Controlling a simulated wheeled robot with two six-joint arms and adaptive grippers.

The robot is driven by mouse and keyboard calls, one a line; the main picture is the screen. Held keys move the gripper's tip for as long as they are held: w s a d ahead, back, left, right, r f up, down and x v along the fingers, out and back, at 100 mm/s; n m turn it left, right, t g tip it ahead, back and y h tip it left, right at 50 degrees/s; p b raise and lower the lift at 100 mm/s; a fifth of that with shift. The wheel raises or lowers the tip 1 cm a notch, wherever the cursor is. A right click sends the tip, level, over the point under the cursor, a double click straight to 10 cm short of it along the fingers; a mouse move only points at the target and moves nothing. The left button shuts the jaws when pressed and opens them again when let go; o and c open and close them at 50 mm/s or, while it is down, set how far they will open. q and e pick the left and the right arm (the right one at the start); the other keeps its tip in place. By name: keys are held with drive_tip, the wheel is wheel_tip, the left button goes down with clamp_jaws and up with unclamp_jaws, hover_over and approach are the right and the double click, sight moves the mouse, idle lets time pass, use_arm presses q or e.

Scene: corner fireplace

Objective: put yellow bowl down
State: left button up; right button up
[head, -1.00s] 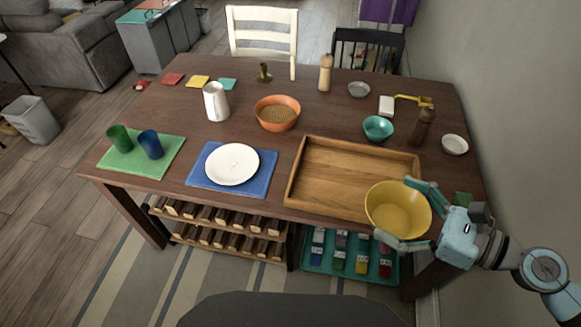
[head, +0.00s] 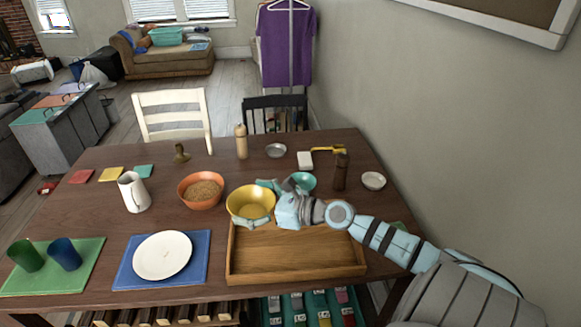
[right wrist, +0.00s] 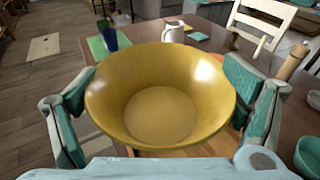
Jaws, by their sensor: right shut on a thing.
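The yellow bowl (head: 251,202) is upright at the back left edge of the wooden tray (head: 297,272) in the head view. My right gripper (head: 262,203) is shut on it, one finger on each side. The bowl (right wrist: 160,98) fills the middle of the right wrist view, empty inside, with the gripper's fingers (right wrist: 160,112) against its left and right sides. I cannot tell whether its underside touches the tray or table. My left gripper is not in view.
An orange bowl (head: 201,190) stands just left of the yellow bowl, and a teal bowl (head: 304,181) is behind my gripper. A white plate (head: 162,255) lies on a blue mat (head: 205,243). A brown bottle (head: 341,171) stands at right. The tray's front is bare.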

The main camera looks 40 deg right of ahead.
drive_tip(key=w+d+f+m+t+h, duration=0.1)
drive_tip(key=w+d+f+m+h, duration=0.25)
drive_tip(key=w+d+h, duration=0.35)
drive_tip(key=y+b, duration=0.2)
drive_tip(key=b, duration=1.2)
hover_over(269, 253)
drive_tip(key=w+d, duration=0.3)
drive_tip(key=w, duration=0.1)
wheel_tip(269, 253, down, 17)
wheel_tip(269, 253, down, 4)
drive_tip(key=b, duration=0.3)
drive_tip(key=shift+s+a+f+b, duration=0.1)
drive_tip(key=shift+s+b, duration=0.05)
drive_tip(key=shift+b, duration=0.25)
drive_tip(key=shift+r, duration=0.2)
drive_tip(key=shift+f, duration=0.15)
drive_tip(key=o, duration=0.9)
drive_tip(key=shift+o, duration=0.7)
